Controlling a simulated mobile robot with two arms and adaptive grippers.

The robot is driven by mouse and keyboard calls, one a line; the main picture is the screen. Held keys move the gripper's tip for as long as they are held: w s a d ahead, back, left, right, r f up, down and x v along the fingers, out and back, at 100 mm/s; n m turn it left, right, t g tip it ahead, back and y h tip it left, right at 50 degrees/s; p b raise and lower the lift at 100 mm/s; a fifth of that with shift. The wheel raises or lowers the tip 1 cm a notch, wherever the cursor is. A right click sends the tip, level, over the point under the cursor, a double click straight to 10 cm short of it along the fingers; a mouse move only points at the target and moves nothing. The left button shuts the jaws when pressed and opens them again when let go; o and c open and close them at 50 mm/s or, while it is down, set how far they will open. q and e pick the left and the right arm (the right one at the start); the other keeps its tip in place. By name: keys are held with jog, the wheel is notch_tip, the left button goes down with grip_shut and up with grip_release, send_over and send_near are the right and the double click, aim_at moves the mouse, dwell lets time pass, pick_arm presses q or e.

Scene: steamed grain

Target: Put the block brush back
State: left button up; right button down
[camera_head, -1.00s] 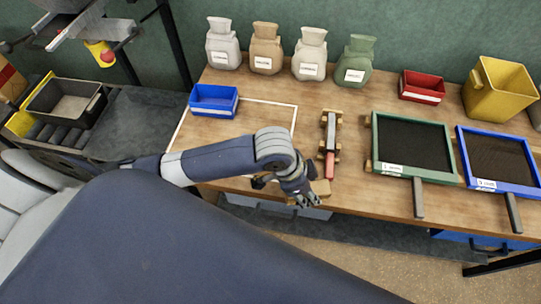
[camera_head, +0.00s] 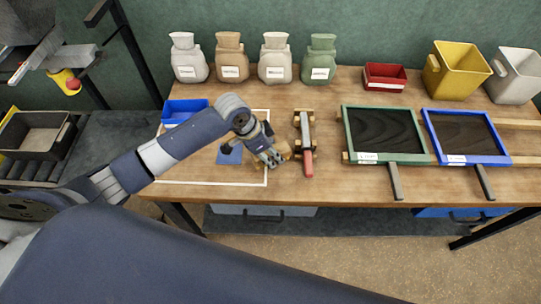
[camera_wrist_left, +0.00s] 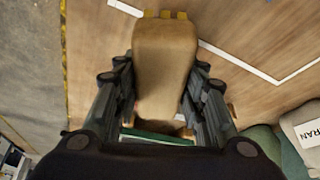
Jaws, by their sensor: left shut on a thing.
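My left gripper (camera_head: 264,157) is shut on the block brush (camera_head: 284,149), a tan wooden block. In the left wrist view the brush (camera_wrist_left: 165,65) lies between the two dark fingers (camera_wrist_left: 160,85), with yellowish tufts at its far end. In the head view the fingers hide part of it. The gripper is over the table's front half, just left of a small wooden rack (camera_head: 296,120) that holds a grey tool with a red handle (camera_head: 308,163). I cannot tell whether the brush touches the table. My right gripper is not in view.
A blue square (camera_head: 230,153) lies inside a white outline (camera_head: 205,183), near a blue bin (camera_head: 176,108). Green and blue framed screens (camera_head: 350,132) (camera_head: 428,125) lie right of the rack. Several sacks (camera_head: 275,60), a red bin (camera_head: 384,77) and a yellow bin (camera_head: 455,70) stand behind.

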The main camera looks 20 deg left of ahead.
pick_arm(q)
notch_tip(320, 180, down, 3)
jog(key=shift+w+r+p, duration=0.1)
jog(key=shift+r+p, duration=0.1)
jog(key=shift+p, duration=0.3)
jog(key=shift+f, duration=0.5)
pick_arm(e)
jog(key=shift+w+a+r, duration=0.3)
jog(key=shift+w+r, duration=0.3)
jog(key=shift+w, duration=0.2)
pick_arm(q)
jog(key=shift+f, duration=0.1)
jog(key=o, duration=0.9)
jog(key=shift+o, duration=0.2)
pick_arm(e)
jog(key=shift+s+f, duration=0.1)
pick_arm(q)
jog(key=shift+a+r, duration=0.1)
jog(key=shift+r, duration=0.15)
jog(key=b+v, duration=0.1)
jog(key=v, duration=1)
jog(key=shift+r, duration=0.4)
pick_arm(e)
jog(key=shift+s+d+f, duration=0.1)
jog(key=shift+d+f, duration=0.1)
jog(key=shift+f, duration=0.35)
